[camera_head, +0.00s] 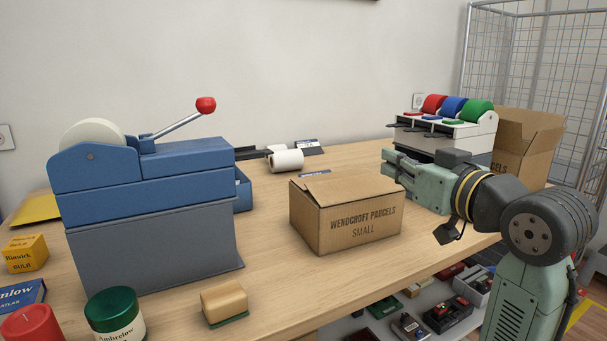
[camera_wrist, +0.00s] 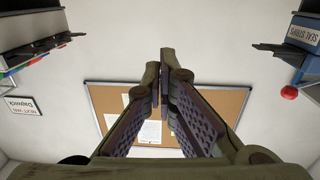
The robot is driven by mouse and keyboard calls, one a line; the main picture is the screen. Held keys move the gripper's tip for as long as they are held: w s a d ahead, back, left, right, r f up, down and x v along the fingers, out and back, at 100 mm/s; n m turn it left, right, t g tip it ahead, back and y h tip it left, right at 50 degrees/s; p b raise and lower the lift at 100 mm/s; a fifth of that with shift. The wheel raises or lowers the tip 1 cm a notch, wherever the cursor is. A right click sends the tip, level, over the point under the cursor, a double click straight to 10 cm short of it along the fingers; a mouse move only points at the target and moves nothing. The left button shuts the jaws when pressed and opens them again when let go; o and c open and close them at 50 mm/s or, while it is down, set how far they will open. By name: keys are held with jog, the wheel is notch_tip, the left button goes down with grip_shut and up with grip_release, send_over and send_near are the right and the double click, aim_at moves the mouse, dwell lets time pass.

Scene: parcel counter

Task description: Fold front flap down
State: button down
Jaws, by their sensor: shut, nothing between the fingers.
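The small cardboard box (camera_head: 345,222), printed "Wendcroft Parcels Small", stands upright on the counter in the head view. Its printed front wall faces the camera and a brown flap surface (camera_head: 345,188) lies across its top. A narrow fold shows along its left top edge; I cannot tell each flap's exact state. In the wrist view my gripper (camera_wrist: 164,66) is shut and empty; the box is not in view there.
A blue tape dispenser (camera_head: 150,170) with a red-knobbed lever stands left of the box. A stamp block (camera_head: 224,302) and a green-lidded jar (camera_head: 113,312) are at the front. A coloured-roll dispenser (camera_head: 445,130) and an open carton (camera_head: 525,145) stand behind my arm. Bare counter surrounds the box's left and front.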

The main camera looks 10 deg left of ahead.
jog(key=p, duration=0.2)
send_over(355, 182)
jog(key=v, duration=0.2)
jog(key=shift+s+d+f, duration=0.1)
jog(key=shift+s, duration=0.05)
jog(key=f, duration=0.2)
jog(key=w+f, duration=0.1)
jog(key=shift+a+f, duration=0.15)
jog(key=shift+a, duration=0.15)
jog(key=shift+w+a+f, duration=0.1)
jog(key=shift+f, duration=0.35)
jog(key=shift+w+a+r+g+p, duration=0.15)
jog(key=shift+g+p, duration=0.25)
jog(key=shift+p, duration=0.75)
jog(key=shift+h+p, duration=0.3)
jog(key=shift+h, duration=0.1)
jog(key=shift+w+a+f, duration=0.1)
jog(key=shift+w+f, duration=0.2)
jog(key=shift+f, duration=0.45)
jog(key=shift+r, duration=0.1)
